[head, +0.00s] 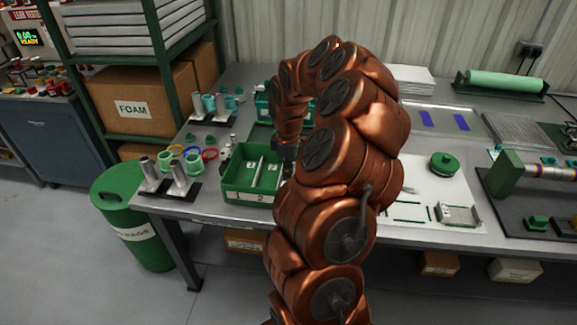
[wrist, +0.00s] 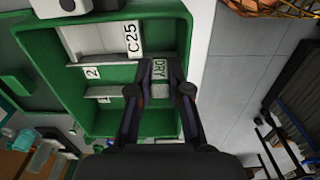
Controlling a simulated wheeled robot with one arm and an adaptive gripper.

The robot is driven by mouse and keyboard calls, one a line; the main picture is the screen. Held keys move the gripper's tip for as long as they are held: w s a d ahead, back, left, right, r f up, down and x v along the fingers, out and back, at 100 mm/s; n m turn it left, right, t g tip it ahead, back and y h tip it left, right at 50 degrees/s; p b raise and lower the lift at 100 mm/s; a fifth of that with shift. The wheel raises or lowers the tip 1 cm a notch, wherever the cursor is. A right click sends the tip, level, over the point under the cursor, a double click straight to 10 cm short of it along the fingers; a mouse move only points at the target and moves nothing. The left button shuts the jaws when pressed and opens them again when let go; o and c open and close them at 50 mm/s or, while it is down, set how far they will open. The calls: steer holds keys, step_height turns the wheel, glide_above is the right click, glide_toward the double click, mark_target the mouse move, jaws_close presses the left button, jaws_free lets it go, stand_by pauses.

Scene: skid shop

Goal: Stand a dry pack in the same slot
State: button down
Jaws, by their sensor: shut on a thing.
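My gripper (wrist: 160,92) is shut on a small pack marked DRY (wrist: 160,70), which shows between the fingertips in the wrist view. The pack and fingers are over or within the green bin (wrist: 112,121), near its edge; I cannot tell whether the pack touches the floor. The bin has pale dividers, one with a "2" tag (wrist: 92,73). A white piece marked C25 (wrist: 133,39) lies in a neighbouring part. In the head view the green bin (head: 231,186) stands at the table's front, and my arm hides most of the gripper and the pack.
A second green bin (head: 262,106) stands behind. Metal cylinders (head: 179,178) and coloured rings (head: 210,154) are left of the bin. A white sheet with a green round part (head: 443,164) lies right of my arm. A green waste barrel (head: 135,225) stands at the table's left front.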

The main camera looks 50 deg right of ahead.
steer(key=shift+f+b, duration=1.25)
steer(key=shift+f, duration=1.6)
steer(key=shift+b, duration=0.3)
steer(key=shift+f+b, duration=1.4)
steer(key=shift+f, duration=0.7)
stand_by(1.1)
steer(key=c, duration=1)
jaws_free()
steer(key=shift+o, duration=0.2)
